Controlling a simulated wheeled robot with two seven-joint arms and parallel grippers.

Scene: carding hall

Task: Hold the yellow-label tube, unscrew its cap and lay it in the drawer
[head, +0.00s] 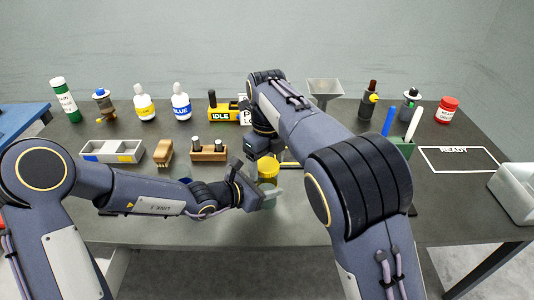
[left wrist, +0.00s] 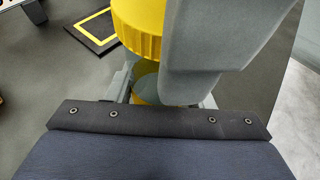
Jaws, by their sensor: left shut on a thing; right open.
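The tube (head: 268,203) stands upright near the table's front middle, with a yellow screw cap (head: 268,166) on top. In the left wrist view the ribbed yellow cap (left wrist: 138,30) sits above the clear body of the tube (left wrist: 146,84), with a little yellow label low down. My left gripper (head: 266,192) is shut on the tube's body from the left, below the cap. One grey finger hides part of the tube in the left wrist view. My right gripper (head: 258,152) is open, just above and behind the cap. I cannot make out a drawer.
A brush (head: 163,153), a wooden block with dark vials (head: 208,154) and a compartment tray (head: 111,151) lie left. Several bottles line the back. A green pen holder (head: 404,149), an outlined READY area (head: 458,160) and a grey bin (head: 514,190) are right.

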